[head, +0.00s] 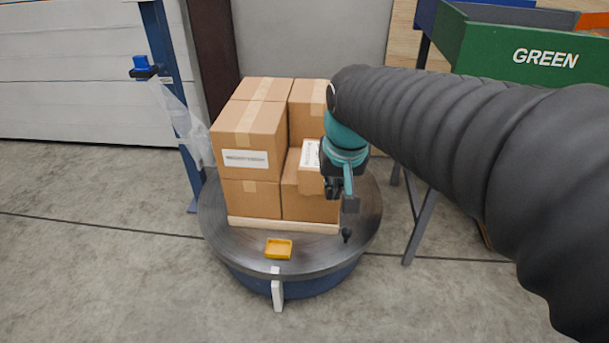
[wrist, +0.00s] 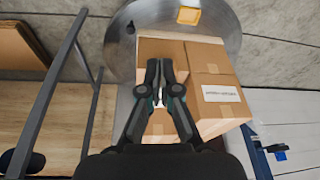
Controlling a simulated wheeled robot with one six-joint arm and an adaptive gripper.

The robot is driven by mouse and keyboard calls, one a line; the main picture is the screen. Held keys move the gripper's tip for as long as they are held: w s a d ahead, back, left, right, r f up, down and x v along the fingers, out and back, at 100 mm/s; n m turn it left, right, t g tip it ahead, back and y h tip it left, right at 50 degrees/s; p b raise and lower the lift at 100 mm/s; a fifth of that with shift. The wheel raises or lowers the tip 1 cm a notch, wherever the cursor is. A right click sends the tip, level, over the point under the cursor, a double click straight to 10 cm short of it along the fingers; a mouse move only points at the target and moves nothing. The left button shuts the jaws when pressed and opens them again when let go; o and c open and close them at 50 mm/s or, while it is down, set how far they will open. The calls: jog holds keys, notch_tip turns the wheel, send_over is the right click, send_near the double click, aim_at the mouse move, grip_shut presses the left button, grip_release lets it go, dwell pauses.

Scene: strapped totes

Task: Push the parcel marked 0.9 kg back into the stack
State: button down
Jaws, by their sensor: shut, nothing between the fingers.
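Cardboard parcels stand stacked on a low wooden pallet. A small parcel with a white label (head: 310,178) sits on a lower box (head: 308,207) at the front right, partly hidden behind my gripper. A larger labelled parcel (head: 246,140) sits at the upper left; its label also shows in the wrist view (wrist: 217,94). The print is too small to read, so I cannot tell which is marked 0.9 kg. My gripper (head: 349,203) is shut and empty, pointing down at the stack's right front. In the wrist view its fingertips (wrist: 160,64) are close together over the boxes.
The pallet (head: 270,224) rests on a round dark turntable (head: 225,232) with a yellow tray (head: 278,249) at its front. A blue post (head: 172,85) with hanging clear film stands left. A green bin (head: 500,50) is at right. The floor in front is clear.

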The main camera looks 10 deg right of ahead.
aim_at(311, 181)
jog(key=w+f+m+g, duration=0.15)
jog(key=w+f, duration=0.25)
jog(key=w, duration=0.4)
jog(key=w+f+m+g, duration=0.15)
jog(key=w+f, duration=0.25)
jog(key=w, duration=0.4)
jog(key=w+f+n, duration=0.1)
jog(key=w+f, duration=0.3)
jog(key=f, duration=0.6)
jog(key=shift+d+p, duration=0.3)
jog(key=shift+r, duration=0.1)
